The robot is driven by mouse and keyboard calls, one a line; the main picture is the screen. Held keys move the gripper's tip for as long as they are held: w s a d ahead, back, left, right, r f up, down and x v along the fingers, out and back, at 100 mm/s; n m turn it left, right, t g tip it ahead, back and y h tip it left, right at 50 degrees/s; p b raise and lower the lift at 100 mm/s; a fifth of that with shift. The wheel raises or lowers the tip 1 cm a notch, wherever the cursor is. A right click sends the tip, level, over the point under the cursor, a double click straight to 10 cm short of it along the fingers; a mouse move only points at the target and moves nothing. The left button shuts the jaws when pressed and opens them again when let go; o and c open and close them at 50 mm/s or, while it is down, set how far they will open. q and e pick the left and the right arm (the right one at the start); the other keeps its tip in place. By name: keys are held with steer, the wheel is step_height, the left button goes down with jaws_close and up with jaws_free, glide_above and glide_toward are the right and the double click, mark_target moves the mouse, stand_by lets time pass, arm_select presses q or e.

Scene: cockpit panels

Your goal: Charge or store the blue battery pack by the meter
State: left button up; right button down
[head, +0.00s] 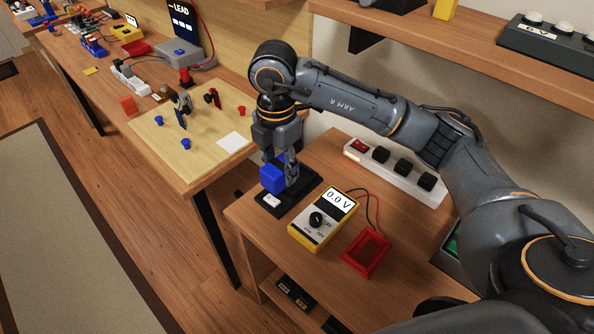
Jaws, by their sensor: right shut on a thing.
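The blue battery pack (271,178) is a small blue block at the black charger-like base (305,195) on the nearer wooden table. My right gripper (290,178) reaches down from above and is shut on the blue pack. I cannot tell whether the pack rests fully on the base or is slightly above it. The yellow meter (322,221) lies just right of and nearer than the base, and its display reads 0.0 V. A red tray (367,254) lies beside the meter, with leads running near it. My left gripper is not in view.
A white power strip (398,172) with black plugs and a red switch lies behind. A shelf (480,45) overhangs at the back right. Another table (205,175) stands to the left with a board and small tools. Dark items sit on a lower shelf (277,298).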

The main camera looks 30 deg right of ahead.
steer(key=w+d+f, duration=0.3)
steer(key=w+d+f+p, duration=0.1)
steer(key=w+d+f, duration=0.2)
steer(key=d+f, duration=0.1)
steer(key=shift+w, duration=0.2)
steer(key=shift+w+d+f+p, duration=0.15)
steer(key=shift+d+f+p, duration=0.05)
steer(key=shift+f, duration=0.2)
steer(key=shift+w+d+f+p, duration=0.15)
steer(key=shift+d+f, duration=0.05)
steer(key=shift+f, duration=0.2)
step_height(320, 180, down, 2)
steer(key=shift+f+p, duration=0.1)
steer(key=shift+p, duration=0.3)
steer(key=shift+f, duration=0.3)
steer(key=c, duration=0.7)
jaws_free()
steer(key=shift+f, duration=0.15)
steer(key=shift+c, duration=0.2)
